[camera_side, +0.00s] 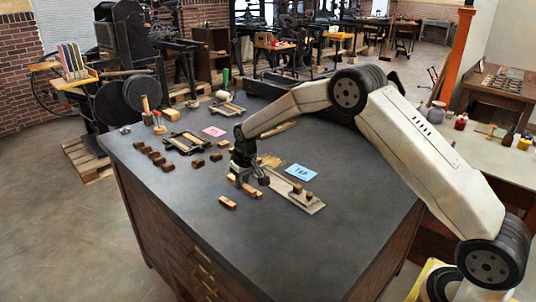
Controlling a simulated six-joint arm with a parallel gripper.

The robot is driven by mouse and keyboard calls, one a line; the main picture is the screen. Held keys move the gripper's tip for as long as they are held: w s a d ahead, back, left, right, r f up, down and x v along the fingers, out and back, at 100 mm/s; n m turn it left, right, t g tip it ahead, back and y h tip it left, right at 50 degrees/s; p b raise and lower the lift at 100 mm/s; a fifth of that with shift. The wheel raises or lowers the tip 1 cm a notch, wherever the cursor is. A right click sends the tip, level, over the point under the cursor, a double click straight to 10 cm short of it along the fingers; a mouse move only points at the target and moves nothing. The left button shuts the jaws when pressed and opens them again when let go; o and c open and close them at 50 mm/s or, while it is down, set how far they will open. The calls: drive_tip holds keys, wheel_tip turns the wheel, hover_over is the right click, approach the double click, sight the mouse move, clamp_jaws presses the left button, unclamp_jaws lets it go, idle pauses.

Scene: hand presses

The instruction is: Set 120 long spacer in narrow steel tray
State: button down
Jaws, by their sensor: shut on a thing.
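My gripper (250,180) is low over the dark bench top, just left of the narrow steel tray. It is shut on a brown wooden block, likely the long spacer (246,188), which is partly hidden by the fingers. I cannot tell whether the block touches the bench. The narrow steel tray (280,187) is a long pale strip running from behind my gripper toward the lower right. Two small brown blocks (308,196) show at its right part. A blue card (301,172) lies behind it, its mark reading like 120.
Another wooden block (227,202) lies in front of my gripper. Several dark brown blocks (153,155) lie at left. A dark frame (186,142), a pink card (213,131) and another framed tray (227,110) lie farther back. The front bench top is clear.

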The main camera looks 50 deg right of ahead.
drive_tip(key=s+d+r, duration=0.8)
drive_tip(key=s+d, duration=0.2)
drive_tip(key=s, duration=0.3)
drive_tip(key=shift+d+r+m, duration=0.3)
drive_tip(key=shift+d+r, duration=0.05)
drive_tip(key=w+d+f, duration=0.1)
drive_tip(key=w+f, duration=0.2)
drive_tip(key=w, duration=0.1)
drive_tip(key=w+d+f, duration=0.1)
drive_tip(key=w+f, duration=0.1)
drive_tip(key=w, duration=0.2)
drive_tip(key=w+d+f, duration=0.1)
drive_tip(key=w+f, duration=0.2)
drive_tip(key=w, duration=0.1)
drive_tip(key=shift+w+f, duration=0.2)
drive_tip(key=shift+f, duration=0.15)
drive_tip(key=shift+w+f, duration=0.3)
